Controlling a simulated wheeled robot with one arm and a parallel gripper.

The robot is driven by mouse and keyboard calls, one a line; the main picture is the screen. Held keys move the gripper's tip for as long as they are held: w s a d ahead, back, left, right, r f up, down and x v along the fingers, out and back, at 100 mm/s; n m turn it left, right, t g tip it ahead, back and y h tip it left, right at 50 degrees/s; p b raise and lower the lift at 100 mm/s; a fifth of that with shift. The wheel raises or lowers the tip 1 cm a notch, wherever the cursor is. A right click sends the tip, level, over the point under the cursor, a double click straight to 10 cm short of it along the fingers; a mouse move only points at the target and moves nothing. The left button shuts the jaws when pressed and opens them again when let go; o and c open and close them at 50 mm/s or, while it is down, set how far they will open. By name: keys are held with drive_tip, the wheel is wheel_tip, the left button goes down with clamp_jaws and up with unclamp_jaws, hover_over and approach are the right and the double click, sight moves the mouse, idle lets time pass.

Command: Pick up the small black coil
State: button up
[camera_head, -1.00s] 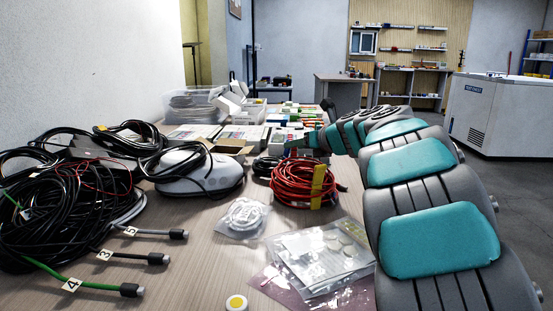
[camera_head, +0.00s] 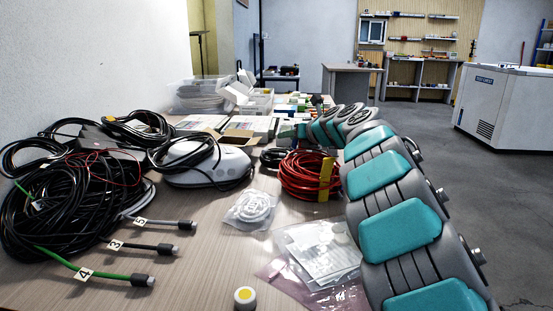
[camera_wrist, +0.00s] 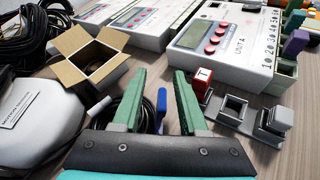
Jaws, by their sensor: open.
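The small black coil (camera_head: 273,157) lies on the table just left of the red cable coil in the head view. A blue upright piece (camera_wrist: 161,109) also shows between the fingers. In the head view my gripper is small and partly hidden behind my arm.
The red cable coil (camera_head: 300,178) with a yellow tag is close to my arm. In the wrist view an open cardboard box (camera_wrist: 91,60), a white device (camera_wrist: 32,118), a meter marked UNIT A (camera_wrist: 222,52) and small grey sockets (camera_wrist: 235,110) surround my gripper.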

clamp_jaws()
idle(0.4)
idle(1.1)
